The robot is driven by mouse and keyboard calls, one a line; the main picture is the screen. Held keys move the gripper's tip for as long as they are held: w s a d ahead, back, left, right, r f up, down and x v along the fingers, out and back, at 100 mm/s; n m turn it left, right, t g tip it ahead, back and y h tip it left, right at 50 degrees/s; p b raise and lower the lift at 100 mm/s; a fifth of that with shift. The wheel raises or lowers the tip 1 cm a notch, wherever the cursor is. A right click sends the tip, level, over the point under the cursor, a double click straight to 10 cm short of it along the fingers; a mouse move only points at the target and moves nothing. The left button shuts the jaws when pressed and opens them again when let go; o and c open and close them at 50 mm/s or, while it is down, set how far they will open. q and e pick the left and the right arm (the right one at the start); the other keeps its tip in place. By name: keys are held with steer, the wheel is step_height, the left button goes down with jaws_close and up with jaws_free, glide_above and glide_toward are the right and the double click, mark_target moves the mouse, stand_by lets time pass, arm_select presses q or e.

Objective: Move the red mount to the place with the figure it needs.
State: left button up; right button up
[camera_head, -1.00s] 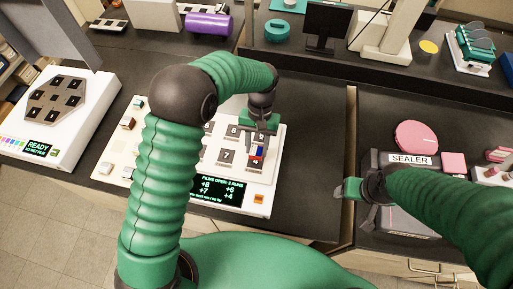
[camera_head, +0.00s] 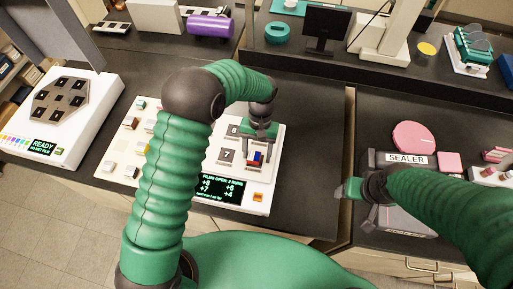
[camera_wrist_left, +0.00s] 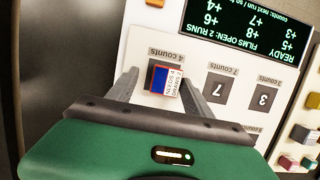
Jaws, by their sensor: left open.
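The mount (camera_head: 258,157), with blue and red faces and a white label, sits on the pad marked 4 counts (camera_wrist_left: 166,53) of the white panel. In the left wrist view the left gripper (camera_wrist_left: 160,74) has one finger on each side of the mount, with gaps visible. My right gripper (camera_head: 348,190) is by the sealer; its jaw state is unclear.
The panel's display (camera_head: 219,188) lists +8, +6, +7 and +4. Pads marked 7 (camera_head: 227,156) and 3 (camera_wrist_left: 263,97) look empty. Several small coloured mounts stand on the panel's left part. A white instrument (camera_head: 85,120) is at left; the sealer (camera_head: 407,160) is at right.

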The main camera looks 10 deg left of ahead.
arm_select(q)
steer(key=b+v, duration=0.2)
steer(key=v, duration=1)
steer(key=s+a+f+t, duration=0.2)
steer(key=s+a+t, duration=0.1)
steer(key=s+a, duration=0.2)
steer(key=s+a+f+t, duration=0.2)
steer(key=s+a, duration=0.3)
steer(key=s, duration=0.5)
steer(key=shift+a+f+t, duration=0.15)
steer(key=shift+t, duration=0.25)
steer(key=shift+s+a, duration=0.1)
